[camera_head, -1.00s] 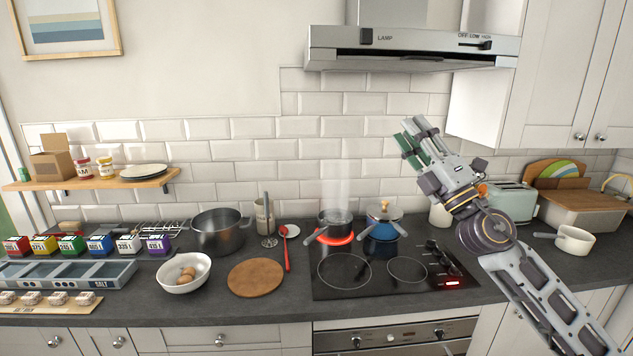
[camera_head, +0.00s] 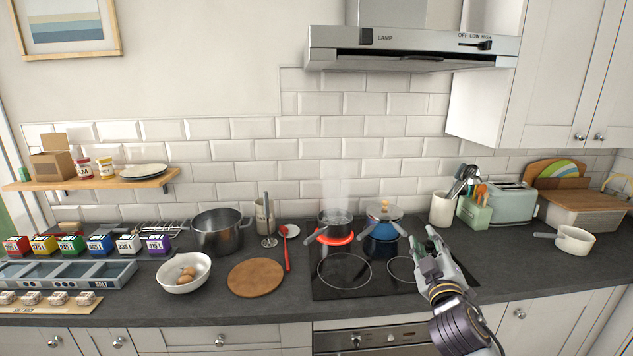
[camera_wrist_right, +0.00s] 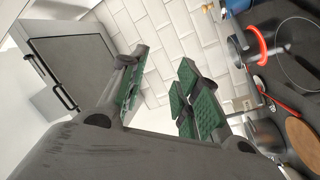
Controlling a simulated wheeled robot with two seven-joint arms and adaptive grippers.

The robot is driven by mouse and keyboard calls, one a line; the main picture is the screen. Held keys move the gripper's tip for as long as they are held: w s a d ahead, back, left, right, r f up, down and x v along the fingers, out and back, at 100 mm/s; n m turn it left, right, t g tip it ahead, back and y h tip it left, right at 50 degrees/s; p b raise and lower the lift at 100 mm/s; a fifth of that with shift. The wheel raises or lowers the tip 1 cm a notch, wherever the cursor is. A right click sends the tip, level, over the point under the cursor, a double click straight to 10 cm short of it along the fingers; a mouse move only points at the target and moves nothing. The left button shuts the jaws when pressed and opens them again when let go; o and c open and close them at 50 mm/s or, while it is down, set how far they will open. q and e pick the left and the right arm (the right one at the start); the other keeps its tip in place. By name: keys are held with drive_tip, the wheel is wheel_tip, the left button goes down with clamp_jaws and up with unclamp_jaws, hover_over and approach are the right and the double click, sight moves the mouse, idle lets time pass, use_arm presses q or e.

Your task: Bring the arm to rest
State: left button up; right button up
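My right gripper (camera_head: 430,243) is over the right front part of the black cooktop, its fingers pointing up and away from me. In the right wrist view its green-padded fingers (camera_wrist_right: 160,92) are spread apart with nothing between them, only tiled wall behind. The arm comes in from the bottom edge and hides part of the cooktop's right side and its controls. My left gripper is not in the head view.
A steaming pot (camera_head: 334,226) stands on a glowing red burner. A blue lidded pot (camera_head: 384,222) stands beside it, close to my right gripper. A range hood (camera_head: 412,50) hangs above. Worktop right of my arm is bare up to a white saucepan (camera_head: 575,241).

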drive_tip(key=s+f+m+g, duration=0.3)
drive_tip(key=s+f+g, duration=0.2)
drive_tip(key=f, duration=0.7)
drive_tip(key=s+a+f+m+g+y, duration=0.15)
drive_tip(key=s+f+g, duration=0.35)
drive_tip(key=s+f, duration=0.6)
drive_tip(key=s+a+f+m+g+y, duration=0.1)
drive_tip(key=s+a+f+g, duration=0.2)
drive_tip(key=s+f+g, duration=0.6)
drive_tip(key=s+f+t, duration=0.1)
drive_tip(key=s+f, duration=0.3)
drive_tip(key=f, duration=1.3)
drive_tip(key=s+f+t, duration=0.1)
drive_tip(key=s+f, duration=0.2)
drive_tip(key=f, duration=1.4)
drive_tip(key=s+d+f, duration=0.2)
drive_tip(key=s+f, duration=0.7)
drive_tip(key=s, duration=0.2)
drive_tip(key=s+d+f+g, duration=0.1)
drive_tip(key=s+d+f, duration=0.1)
drive_tip(key=s+f, duration=0.8)
drive_tip(key=shift+s+f, duration=0.25)
drive_tip(key=shift+s, duration=0.25)
drive_tip(key=shift+d, duration=0.1)
